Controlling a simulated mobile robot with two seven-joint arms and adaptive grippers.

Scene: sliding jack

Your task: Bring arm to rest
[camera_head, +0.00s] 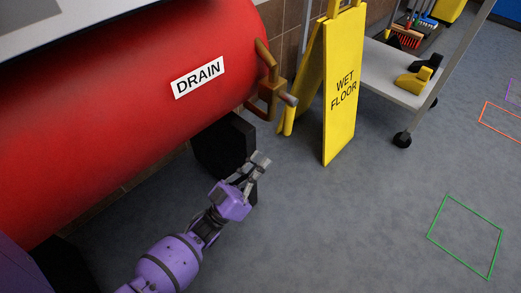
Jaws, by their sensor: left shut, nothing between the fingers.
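My left arm (168,264) is purple and comes in from the lower left. My left gripper (258,163) is shut and empty, in front of a black block (222,146) under the red tank. It is below and apart from the brass valve handle (266,92) at the end of the tank. My right gripper is not in view.
A large red tank (120,120) with a DRAIN label (199,77) fills the left. A yellow wet floor sign (342,90) stands right of it, with a grey wheeled cart (395,80) behind. The grey floor is clear around a green outline (466,236).

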